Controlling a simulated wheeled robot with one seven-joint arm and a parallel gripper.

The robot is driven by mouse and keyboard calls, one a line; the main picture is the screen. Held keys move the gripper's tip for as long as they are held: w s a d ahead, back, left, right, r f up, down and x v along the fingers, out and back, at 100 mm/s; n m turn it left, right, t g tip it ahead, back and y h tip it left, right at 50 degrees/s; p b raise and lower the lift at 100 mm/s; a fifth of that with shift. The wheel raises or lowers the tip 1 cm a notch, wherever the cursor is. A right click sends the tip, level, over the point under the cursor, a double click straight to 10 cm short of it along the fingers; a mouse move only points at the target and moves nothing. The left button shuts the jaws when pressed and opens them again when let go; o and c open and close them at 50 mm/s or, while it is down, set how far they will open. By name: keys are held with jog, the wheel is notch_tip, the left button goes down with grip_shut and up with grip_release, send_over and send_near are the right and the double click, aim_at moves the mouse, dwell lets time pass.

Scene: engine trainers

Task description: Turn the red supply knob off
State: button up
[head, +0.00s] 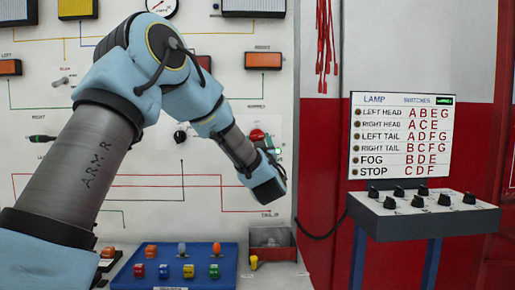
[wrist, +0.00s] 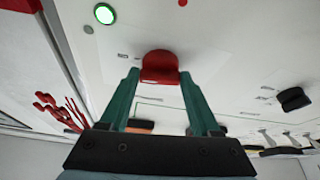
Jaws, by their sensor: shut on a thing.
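The red supply knob (wrist: 160,66) sits on the white panel, between the two green fingers of my gripper (wrist: 159,78) in the wrist view. My gripper is shut on the knob, with one finger at each side. In the head view the red knob (head: 257,134) shows just above my wrist, and my fingers are mostly hidden there. A lit green lamp (wrist: 104,13) is on the panel near the knob; it also shows in the head view (head: 278,150). The knob's pointer marking cannot be read.
A black knob (head: 180,136) is on the panel to the left. Below are a blue tray (head: 228,274) of coloured parts and a red bin (head: 272,254). A switch box (head: 420,222) stands right under a lamp chart (head: 401,135). Red cords (head: 325,45) hang beside the panel.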

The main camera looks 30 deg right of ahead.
jog(key=n+y+b, duration=0.1)
jog(key=n+b, duration=0.1)
jog(key=n, duration=0.1)
jog(key=n+y+b, duration=0.2)
jog(key=n+b, duration=0.1)
jog(key=shift+s+d+f, duration=0.1)
jog(key=shift+d+f, duration=0.05)
jog(key=shift+f, duration=0.05)
jog(key=n+y+b, duration=0.1)
jog(key=n, duration=0.2)
jog(key=n+g+y+b, duration=0.1)
jog(key=n+b, duration=0.1)
jog(key=n, duration=0.1)
jog(key=r+n+y+b, duration=0.1)
jog(key=n, duration=0.3)
jog(key=shift+s+d+g+y+b, duration=0.1)
jog(key=shift+d+g+y+b, duration=0.05)
jog(key=shift+g+y+b, duration=0.2)
jog(key=shift+r+n+g+b, duration=0.1)
jog(key=shift+n+g+b, duration=0.35)
jog(key=shift+n, duration=1.25)
jog(key=shift+y, duration=0.35)
jog(key=o, duration=1.4)
